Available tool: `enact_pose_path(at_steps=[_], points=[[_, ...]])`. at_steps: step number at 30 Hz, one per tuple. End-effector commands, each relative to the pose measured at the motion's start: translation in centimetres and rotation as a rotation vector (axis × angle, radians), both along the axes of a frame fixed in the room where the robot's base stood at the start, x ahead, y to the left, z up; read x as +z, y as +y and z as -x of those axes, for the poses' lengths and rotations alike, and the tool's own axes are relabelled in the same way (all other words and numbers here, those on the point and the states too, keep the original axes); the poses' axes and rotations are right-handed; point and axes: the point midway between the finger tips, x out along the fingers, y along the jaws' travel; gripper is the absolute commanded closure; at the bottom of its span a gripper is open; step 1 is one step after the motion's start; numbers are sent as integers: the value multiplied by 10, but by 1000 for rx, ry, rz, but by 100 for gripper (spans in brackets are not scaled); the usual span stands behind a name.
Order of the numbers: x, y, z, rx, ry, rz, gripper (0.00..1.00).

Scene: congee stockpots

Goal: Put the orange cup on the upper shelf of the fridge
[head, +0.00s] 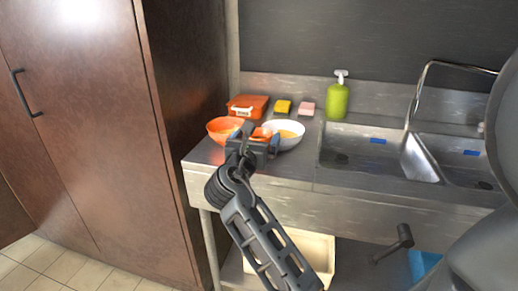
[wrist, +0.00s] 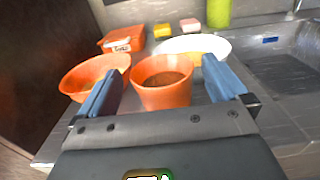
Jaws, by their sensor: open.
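The orange cup (wrist: 163,88) stands upright on the steel counter in the wrist view, with something brown inside. My gripper (wrist: 168,84) is open, with one blue-grey finger on each side of the cup. Whether the fingers touch it I cannot tell. In the head view my gripper (head: 262,140) is over the counter's left part, and only a bit of the orange cup (head: 262,132) shows behind it. No open fridge shelf shows. A tall brown cabinet (head: 85,120) with a dark handle stands at the left; I cannot tell if it is the fridge.
An orange bowl (head: 222,128) is left of the cup and a white bowl (head: 288,141) is behind it. An orange box (head: 248,105), yellow sponge (head: 283,106), pink sponge (head: 307,108) and green soap bottle (head: 338,100) stand behind. A double sink (head: 362,148) is at the right.

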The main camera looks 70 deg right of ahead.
Motion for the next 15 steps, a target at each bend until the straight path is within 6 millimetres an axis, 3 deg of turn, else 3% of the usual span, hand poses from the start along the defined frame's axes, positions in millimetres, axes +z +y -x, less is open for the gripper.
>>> enact_pose_path(at_steps=[6, 15], points=[[3, -32, -1, -1, 0, 1, 0], [2, -41, -2, 2, 0, 0, 0]])
